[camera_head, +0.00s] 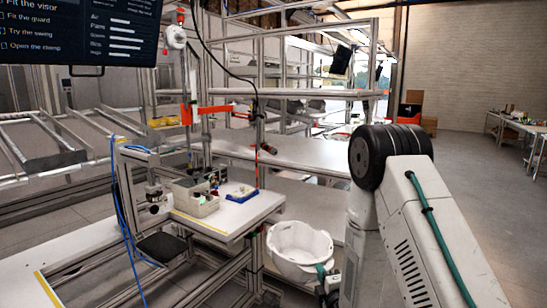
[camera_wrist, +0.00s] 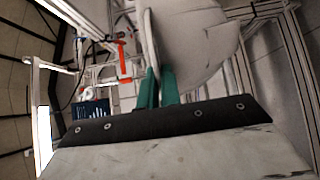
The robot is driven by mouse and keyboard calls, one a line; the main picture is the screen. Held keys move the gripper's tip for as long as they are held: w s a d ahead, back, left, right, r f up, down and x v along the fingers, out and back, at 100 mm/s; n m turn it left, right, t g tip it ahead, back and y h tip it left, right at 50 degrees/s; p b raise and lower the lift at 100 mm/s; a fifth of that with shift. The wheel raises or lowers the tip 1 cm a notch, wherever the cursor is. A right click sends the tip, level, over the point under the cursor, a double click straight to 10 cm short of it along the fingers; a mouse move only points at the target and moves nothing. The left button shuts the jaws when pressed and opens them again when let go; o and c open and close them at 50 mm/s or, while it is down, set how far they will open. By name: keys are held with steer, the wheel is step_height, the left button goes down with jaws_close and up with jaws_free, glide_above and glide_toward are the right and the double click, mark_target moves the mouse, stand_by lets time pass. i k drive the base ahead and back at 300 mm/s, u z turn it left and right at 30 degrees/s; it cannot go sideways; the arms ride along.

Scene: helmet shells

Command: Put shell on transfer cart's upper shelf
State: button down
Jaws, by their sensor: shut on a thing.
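The white helmet shell (camera_head: 300,246) is off the floor beside the right end of the workbench, its hollow side facing up in the head view. My gripper (camera_head: 322,272) is shut on the shell's rim at its lower right. In the wrist view the shell (camera_wrist: 195,45) fills the upper middle, and the green fingers of my gripper (camera_wrist: 157,84) pinch its edge. My arm hides part of the space right of the shell. I cannot tell which structure is the transfer cart or its upper shelf.
A workbench (camera_head: 230,215) left of the shell carries a grey bin (camera_head: 195,197) and a blue tray (camera_head: 241,195). A long pale shelf (camera_head: 290,152) in an aluminium frame lies behind. Blue cables hang at the left. Open floor (camera_head: 480,200) lies at the right.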

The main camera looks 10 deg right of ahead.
mark_target(325, 152)
steer(key=i, duration=0.8)
steer(key=z, duration=0.9)
steer(key=i, duration=1.6)
steer(key=z, duration=0.5)
